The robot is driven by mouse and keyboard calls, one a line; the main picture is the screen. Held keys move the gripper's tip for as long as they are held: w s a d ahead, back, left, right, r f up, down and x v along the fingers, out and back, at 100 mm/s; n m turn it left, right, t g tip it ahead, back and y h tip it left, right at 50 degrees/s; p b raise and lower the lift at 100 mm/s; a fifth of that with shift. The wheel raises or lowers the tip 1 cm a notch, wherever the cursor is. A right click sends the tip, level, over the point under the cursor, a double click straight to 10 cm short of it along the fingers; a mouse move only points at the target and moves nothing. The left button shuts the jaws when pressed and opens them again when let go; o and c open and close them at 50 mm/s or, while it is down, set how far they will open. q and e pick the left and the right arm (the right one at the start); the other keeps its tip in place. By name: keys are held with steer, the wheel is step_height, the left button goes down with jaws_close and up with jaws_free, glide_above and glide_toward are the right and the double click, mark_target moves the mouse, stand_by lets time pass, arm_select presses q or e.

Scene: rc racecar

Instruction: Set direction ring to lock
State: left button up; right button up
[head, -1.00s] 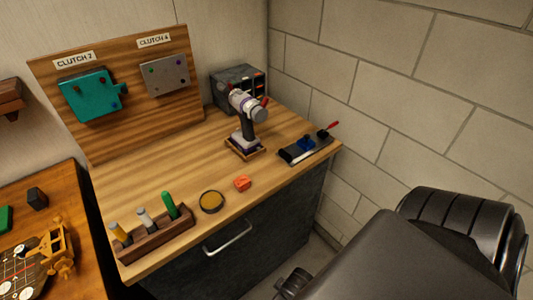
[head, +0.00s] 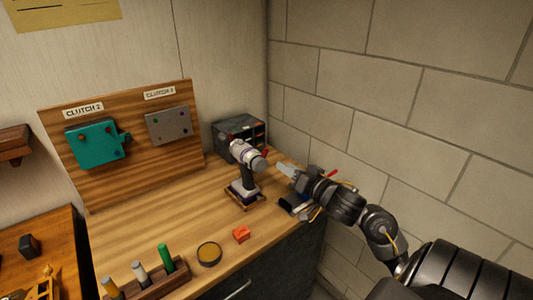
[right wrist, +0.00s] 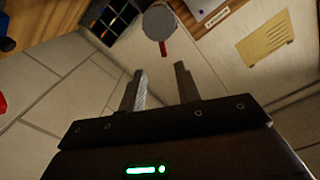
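The drill-like tool (head: 243,180) stands upright in a small wooden base on the workbench. Its barrel is light grey with dark and purplish bands, and a red piece (head: 265,153) sticks out near its front end. I cannot tell which band is the direction ring. My right gripper (head: 284,170) is just right of the tool, apart from it, with its fingers pointing towards it. In the right wrist view the fingers (right wrist: 161,78) are spread with nothing between them. The tool's round grey end (right wrist: 159,21) shows beyond them. My left gripper is not in view.
A dark organizer box (head: 240,136) stands behind the tool. The board with CLUTCH labels (head: 140,120) is at left. An orange block (head: 241,233) and round tin (head: 209,254) lie in front.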

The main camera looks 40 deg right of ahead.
mark_target(268, 151)
steer(key=w, duration=0.3)
steer(key=w+p, duration=0.1)
steer(key=w, duration=0.3)
steer(key=w+r, duration=0.1)
steer(key=w, duration=0.3)
steer(key=shift+d, duration=0.2)
steer(key=shift+c, duration=0.4)
jaws_close()
